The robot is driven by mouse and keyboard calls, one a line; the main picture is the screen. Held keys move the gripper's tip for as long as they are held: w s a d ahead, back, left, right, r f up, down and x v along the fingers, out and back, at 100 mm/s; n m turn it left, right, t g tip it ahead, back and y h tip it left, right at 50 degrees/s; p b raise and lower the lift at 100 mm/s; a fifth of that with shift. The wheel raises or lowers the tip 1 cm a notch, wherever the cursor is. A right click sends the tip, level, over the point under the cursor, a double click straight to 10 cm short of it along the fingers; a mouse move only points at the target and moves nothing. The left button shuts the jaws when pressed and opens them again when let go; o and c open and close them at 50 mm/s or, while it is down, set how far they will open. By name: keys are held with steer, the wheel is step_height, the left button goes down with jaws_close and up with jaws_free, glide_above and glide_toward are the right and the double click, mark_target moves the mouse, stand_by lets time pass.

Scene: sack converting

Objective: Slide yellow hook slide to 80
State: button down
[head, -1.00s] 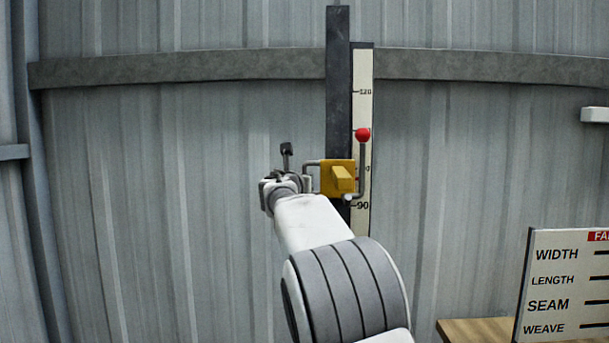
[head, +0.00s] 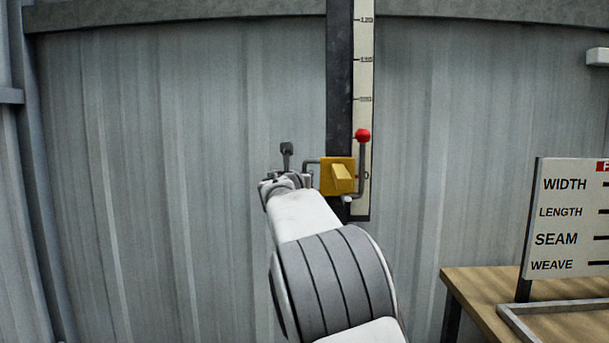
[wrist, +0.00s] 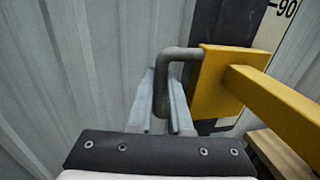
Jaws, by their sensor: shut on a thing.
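The yellow hook slide (head: 337,176) sits low on the dark upright rail (head: 340,90), and it also shows in the wrist view (wrist: 217,85). Its bent grey handle (wrist: 161,88) sticks out to the left. My gripper (head: 299,180) is shut on this handle, with its two fingers (wrist: 163,100) on either side of the handle's upright part. The white scale (head: 364,60) runs along the rail's right side, with 120 at the top. In the head view, a mostly hidden number ending in 0 is beside the slide. In the wrist view, 90 is above it.
A lever with a red knob (head: 362,136) stands at the slide's right, in front of the scale. A wooden table (head: 465,282) with a lettered board (head: 570,218) is at the lower right. Corrugated wall lies behind; the space left of my gripper is clear.

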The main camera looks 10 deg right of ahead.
steer(key=shift+f, duration=0.4)
steer(key=c, duration=0.8)
jaws_free()
steer(key=shift+c, duration=0.2)
steer(key=shift+r, duration=0.15)
steer(key=shift+s+a, duration=0.1)
steer(key=b+v, duration=0.1)
steer(key=v, duration=1.6)
